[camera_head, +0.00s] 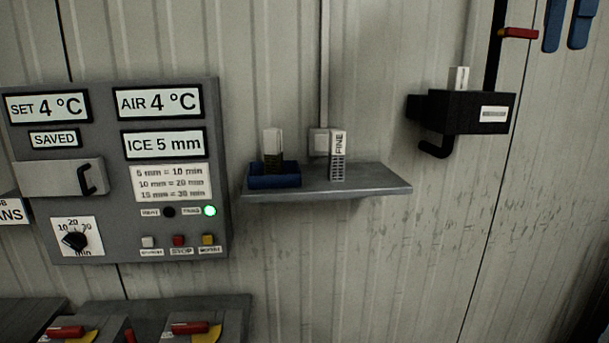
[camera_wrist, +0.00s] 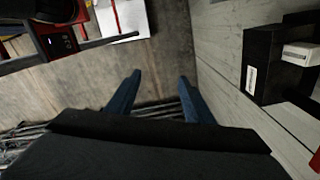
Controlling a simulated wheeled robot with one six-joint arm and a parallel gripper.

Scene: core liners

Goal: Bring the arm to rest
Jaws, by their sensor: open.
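My gripper (camera_wrist: 160,82) shows in the wrist view as two blue fingers set wide apart, with nothing between them. In the head view, two blue fingers of my gripper (camera_head: 564,45) hang down at the top right corner, in front of the wall. The gripper is open and empty, clear of the shelf and the panel. Most of the arm is out of view.
A black wall box (camera_head: 480,112) with a hook is at the right; it also shows in the wrist view (camera_wrist: 262,65). A grey shelf (camera_head: 375,185) holds a blue tray (camera_head: 275,181) and a brush marked FINE (camera_head: 338,155). A control panel (camera_head: 110,90) is left.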

